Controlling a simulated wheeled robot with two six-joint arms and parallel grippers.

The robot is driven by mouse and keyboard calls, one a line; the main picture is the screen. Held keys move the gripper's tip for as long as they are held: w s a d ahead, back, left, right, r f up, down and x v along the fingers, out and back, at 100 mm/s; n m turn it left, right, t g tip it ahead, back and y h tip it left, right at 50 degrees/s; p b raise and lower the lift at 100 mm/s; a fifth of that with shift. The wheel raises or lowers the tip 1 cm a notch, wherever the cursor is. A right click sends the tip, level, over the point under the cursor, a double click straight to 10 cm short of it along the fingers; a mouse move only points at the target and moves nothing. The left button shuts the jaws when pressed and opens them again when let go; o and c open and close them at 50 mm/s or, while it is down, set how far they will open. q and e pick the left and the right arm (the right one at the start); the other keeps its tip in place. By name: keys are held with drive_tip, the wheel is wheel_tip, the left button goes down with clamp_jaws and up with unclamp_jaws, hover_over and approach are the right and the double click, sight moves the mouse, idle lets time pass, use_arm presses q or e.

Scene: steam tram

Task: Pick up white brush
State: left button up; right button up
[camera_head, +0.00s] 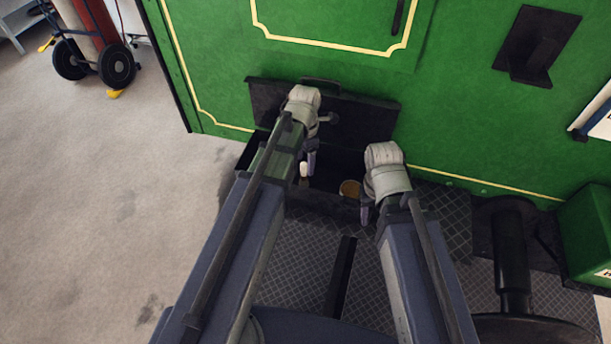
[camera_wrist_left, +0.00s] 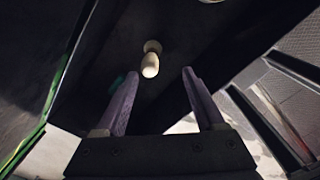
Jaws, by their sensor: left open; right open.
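The white brush (camera_head: 303,169) is partly visible inside the open dark box (camera_head: 326,183) by the green tram side. In the left wrist view the white brush (camera_wrist_left: 150,62) shows a pale rounded handle, ahead of and between the fingers. My left gripper (camera_head: 309,160) is over the box, close to the brush; its fingers (camera_wrist_left: 155,95) are apart with nothing between them. My right gripper (camera_head: 366,214) is at the box's front right edge, and its fingers are partly hidden by its own arm.
A round tan item (camera_head: 349,188) lies in the box, right of the brush. The raised lid (camera_head: 345,117) leans against the green tram wall (camera_head: 300,50). A black post (camera_head: 510,255) stands at right. The pale floor (camera_head: 110,200) at left is clear.

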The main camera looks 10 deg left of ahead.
sight(304, 174)
use_arm(q)
drive_tip(key=shift+w+f+b, duration=0.3)
drive_tip(key=shift+f+b, duration=0.05)
drive_tip(key=shift+f, duration=0.3)
drive_tip(key=shift+w, duration=0.15)
drive_tip(key=shift+f+b, duration=0.3)
drive_tip(key=shift+b, duration=0.1)
drive_tip(key=f+b, duration=0.4)
drive_tip(key=f, duration=0.1)
drive_tip(key=f+b, duration=0.2)
drive_tip(key=b, duration=0.1)
drive_tip(key=shift+w+a+f, duration=0.15)
drive_tip(key=shift+a, duration=0.2)
use_arm(e)
drive_tip(key=f, duration=0.9)
drive_tip(key=shift+w, duration=0.4)
use_arm(q)
clamp_jaws()
